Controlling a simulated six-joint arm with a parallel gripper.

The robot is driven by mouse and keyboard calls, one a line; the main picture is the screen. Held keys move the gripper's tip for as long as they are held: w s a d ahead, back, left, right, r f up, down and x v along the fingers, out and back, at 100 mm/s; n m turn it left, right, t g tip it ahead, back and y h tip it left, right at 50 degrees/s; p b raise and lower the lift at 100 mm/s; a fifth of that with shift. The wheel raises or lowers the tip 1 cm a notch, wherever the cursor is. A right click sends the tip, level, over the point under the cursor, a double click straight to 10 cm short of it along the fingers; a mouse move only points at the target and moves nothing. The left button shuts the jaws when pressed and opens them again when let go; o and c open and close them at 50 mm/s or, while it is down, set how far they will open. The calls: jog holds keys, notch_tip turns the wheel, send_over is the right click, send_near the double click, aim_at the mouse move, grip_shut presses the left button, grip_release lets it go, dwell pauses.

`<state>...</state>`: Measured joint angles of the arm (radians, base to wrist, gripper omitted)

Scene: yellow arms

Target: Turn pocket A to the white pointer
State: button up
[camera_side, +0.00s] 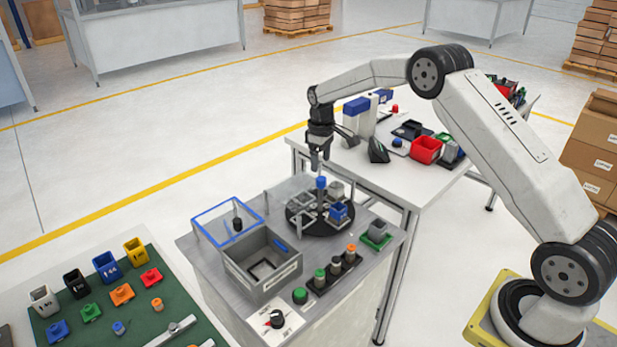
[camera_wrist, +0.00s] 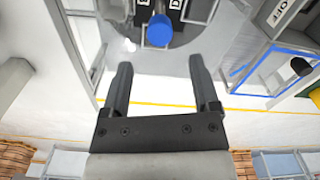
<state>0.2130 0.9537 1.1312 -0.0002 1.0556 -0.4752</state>
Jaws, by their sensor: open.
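The dark round turntable (camera_side: 318,228) sits on the grey bench and carries several light-framed pockets. A blue knob (camera_side: 321,184) stands upright at its centre. It also shows in the wrist view (camera_wrist: 159,31), just beyond my fingertips. My gripper (camera_side: 318,166) is above the knob, pointing down, its fingers apart and empty. In the wrist view, my gripper (camera_wrist: 160,64) has nothing between its fingers. White letters show on the turntable (camera_wrist: 187,38), one like a D; I cannot make out which pocket is A. I cannot pick out the white pointer.
A blue-rimmed clear box (camera_side: 228,218) and a grey bin (camera_side: 262,285) stand left of the turntable. A rack of small cylinders (camera_side: 334,270) is in front, a green tray (camera_side: 376,238) to the right. A clear panel (camera_side: 285,192) stands close behind the turntable.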

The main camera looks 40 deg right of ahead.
aim_at(320, 178)
jog(key=shift+f, duration=3.3)
grip_shut()
jog(key=shift+r, duration=0.1)
